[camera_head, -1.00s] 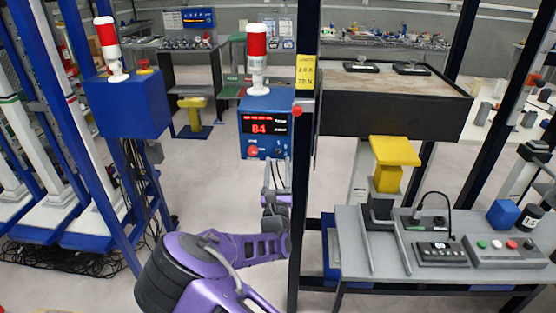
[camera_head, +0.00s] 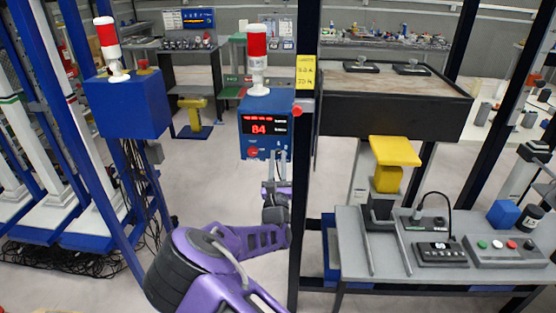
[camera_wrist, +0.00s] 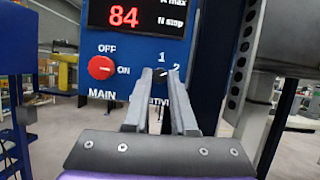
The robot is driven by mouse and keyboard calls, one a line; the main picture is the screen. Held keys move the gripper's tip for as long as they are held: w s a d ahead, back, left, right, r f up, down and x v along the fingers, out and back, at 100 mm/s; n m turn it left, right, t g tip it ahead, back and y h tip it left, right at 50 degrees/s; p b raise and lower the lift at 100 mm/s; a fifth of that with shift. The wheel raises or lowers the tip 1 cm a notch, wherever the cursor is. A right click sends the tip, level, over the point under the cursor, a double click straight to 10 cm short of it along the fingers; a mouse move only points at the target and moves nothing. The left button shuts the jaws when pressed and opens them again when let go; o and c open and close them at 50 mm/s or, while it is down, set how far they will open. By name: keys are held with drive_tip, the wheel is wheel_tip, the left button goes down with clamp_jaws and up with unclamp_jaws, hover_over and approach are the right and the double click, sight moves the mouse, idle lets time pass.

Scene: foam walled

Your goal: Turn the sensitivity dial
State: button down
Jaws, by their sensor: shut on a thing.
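The sensitivity dial (camera_wrist: 161,73) is a small dark knob on the front of the blue control box (camera_head: 266,146), with the marks 1 and 2 above it in the wrist view. My gripper (camera_wrist: 160,76) has its two grey fingertips on either side of the dial and is shut on it. The fingers hide most of the dial and part of the label below it. In the head view my gripper (camera_head: 279,157) reaches up to the lower right of the box's face.
A red MAIN knob (camera_wrist: 101,67) sits left of the dial. A red display (camera_wrist: 125,14) above reads 84. A dark post (camera_head: 304,190) stands just right of my gripper. A grey bench (camera_head: 350,240) with button boxes is at the right.

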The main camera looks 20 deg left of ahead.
drive_tip(key=shift+m+h, duration=0.4)
drive_tip(key=shift+m, duration=0.1)
drive_tip(key=m+h+p, duration=0.1)
drive_tip(key=m, duration=0.1)
drive_tip(key=shift+r+m+t, duration=0.1)
drive_tip(key=shift+m+t, duration=0.2)
drive_tip(key=shift+t, duration=0.1)
drive_tip(key=m+h, duration=0.1)
drive_tip(key=m, duration=0.1)
drive_tip(key=m+h, duration=0.1)
drive_tip(key=m, duration=0.2)
drive_tip(key=shift+a+h, duration=0.2)
drive_tip(key=shift+h, duration=0.2)
drive_tip(key=m+h, duration=0.1)
drive_tip(key=m, duration=0.1)
drive_tip(key=m+h+b, duration=0.1)
drive_tip(key=m, duration=0.2)
drive_tip(key=shift+s+a+g, duration=0.1)
drive_tip(key=shift+a+g, duration=0.05)
drive_tip(key=shift+g, duration=0.15)
drive_tip(key=shift+r+m+g+h+b, duration=0.1)
drive_tip(key=shift+m+g+h+b, duration=0.4)
drive_tip(key=shift+m+h, duration=0.7)
drive_tip(key=shift+m+y, duration=0.3)
drive_tip(key=shift+m, duration=0.3)
drive_tip(key=c, duration=0.7)
unclamp_jaws()
drive_tip(key=shift+c, duration=0.2)
